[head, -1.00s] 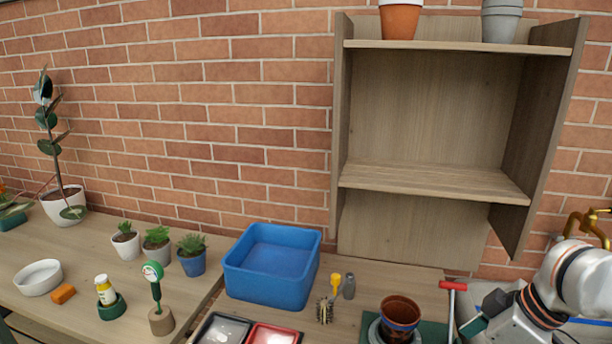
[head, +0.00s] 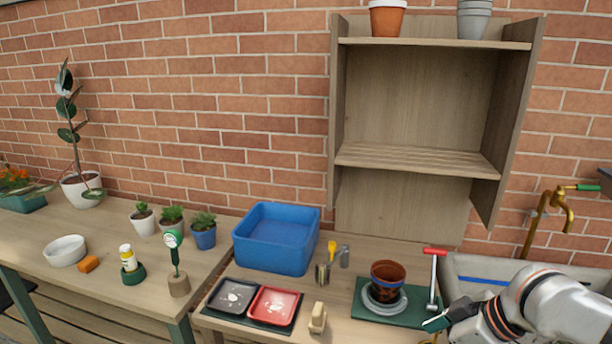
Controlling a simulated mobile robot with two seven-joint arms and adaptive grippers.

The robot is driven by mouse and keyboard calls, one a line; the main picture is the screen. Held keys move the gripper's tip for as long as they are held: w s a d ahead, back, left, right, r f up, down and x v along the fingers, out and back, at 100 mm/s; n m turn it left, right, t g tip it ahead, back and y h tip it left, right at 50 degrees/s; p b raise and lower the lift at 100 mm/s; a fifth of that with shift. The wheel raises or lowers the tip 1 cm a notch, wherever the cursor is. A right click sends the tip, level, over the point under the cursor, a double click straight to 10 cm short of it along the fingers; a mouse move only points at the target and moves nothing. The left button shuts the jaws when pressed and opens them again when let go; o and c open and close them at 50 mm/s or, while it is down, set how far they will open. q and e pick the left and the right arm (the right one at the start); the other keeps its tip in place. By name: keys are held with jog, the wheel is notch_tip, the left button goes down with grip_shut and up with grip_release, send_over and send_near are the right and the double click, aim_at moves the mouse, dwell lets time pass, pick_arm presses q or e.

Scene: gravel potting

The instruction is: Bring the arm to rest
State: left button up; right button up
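My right arm comes in at the lower right corner, over the front of the sink. Its gripper (head: 449,316) is low at the picture's bottom edge, to the right of the green mat (head: 412,318). Only part of the gripper shows, with a dark green and white piece at its end; I cannot tell whether it is open or shut. My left gripper is not in view. A terracotta pot (head: 387,276) stands upright in a grey saucer (head: 384,306) on the mat, apart from my arm.
The grey sink (head: 465,267) and brass tap (head: 545,215) are at right. A blue bin (head: 276,256), black tray (head: 231,297) and red tray (head: 273,306) stand left of the pot. The shelf (head: 420,160) is behind.

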jog(key=w+a+f+m+t+y, duration=0.25)
jog(key=a+f+t, duration=0.25)
jog(key=a+f, duration=0.5)
jog(key=s+d+f+m+h, duration=0.2)
jog(key=s+d+f, duration=0.3)
jog(key=s+f, duration=0.3)
jog(key=s+d+f+m+t+h, duration=0.1)
jog(key=s+d+f+h, duration=0.3)
jog(key=s+f, duration=0.4)
notch_tip(320, 180, down, 4)
jog(key=shift+d+r+m, duration=0.1)
jog(key=shift+d+m, duration=0.25)
jog(key=shift+d, duration=0.45)
jog(key=shift+s, duration=0.1)
